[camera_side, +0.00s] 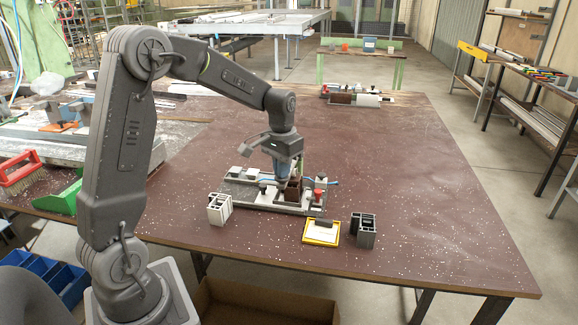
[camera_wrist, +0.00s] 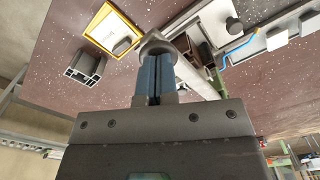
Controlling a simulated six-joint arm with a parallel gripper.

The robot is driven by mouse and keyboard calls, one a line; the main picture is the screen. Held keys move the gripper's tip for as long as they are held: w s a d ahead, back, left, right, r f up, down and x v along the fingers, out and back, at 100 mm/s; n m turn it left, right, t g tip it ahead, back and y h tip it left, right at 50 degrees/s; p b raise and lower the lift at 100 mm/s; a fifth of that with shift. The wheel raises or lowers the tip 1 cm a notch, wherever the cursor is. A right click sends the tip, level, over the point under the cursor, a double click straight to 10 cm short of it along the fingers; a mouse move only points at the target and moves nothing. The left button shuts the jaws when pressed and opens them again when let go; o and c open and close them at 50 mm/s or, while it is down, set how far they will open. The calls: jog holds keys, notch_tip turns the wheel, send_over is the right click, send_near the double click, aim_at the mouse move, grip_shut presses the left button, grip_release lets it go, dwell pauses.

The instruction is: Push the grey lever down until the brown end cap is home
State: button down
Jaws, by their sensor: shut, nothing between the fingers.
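The clamp fixture's grey base plate (camera_side: 262,201) lies on the brown bench. The brown end cap (camera_side: 294,188) stands on it beside my fingers; a brown part that looks like it shows in the wrist view (camera_wrist: 186,44). My gripper (camera_side: 282,181) points down over the fixture. In the wrist view, my blue fingers (camera_wrist: 154,62) are shut together and empty. Their tips are at the round end of the grey lever (camera_wrist: 156,42), which slants away behind them to the lower right. Whether they touch it is unclear. The fingers hide part of the lever, and how the cap sits is unclear.
A white profile block (camera_side: 219,209) stands left of the fixture. A yellow-framed card (camera_side: 321,232) and a dark grey profile block (camera_side: 363,230) lie at its front right. A blue bent handle (camera_wrist: 238,50) is on the fixture. The bench's right side is clear.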

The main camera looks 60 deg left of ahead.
jog(key=shift+f, duration=0.75)
jog(key=shift+r, duration=0.1)
dwell(0.4)
jog(key=shift+r, duration=4.2)
jog(key=s+d+r+m+t, duration=0.3)
jog(key=s+d+t, duration=0.2)
jog(key=s+d, duration=1.1)
jog(key=s, duration=0.3)
jog(key=shift+s+d+t, duration=0.3)
jog(key=shift+s+d, duration=0.05)
jog(key=shift+s, duration=0.05)
jog(key=c, duration=1.9)
grip_release()
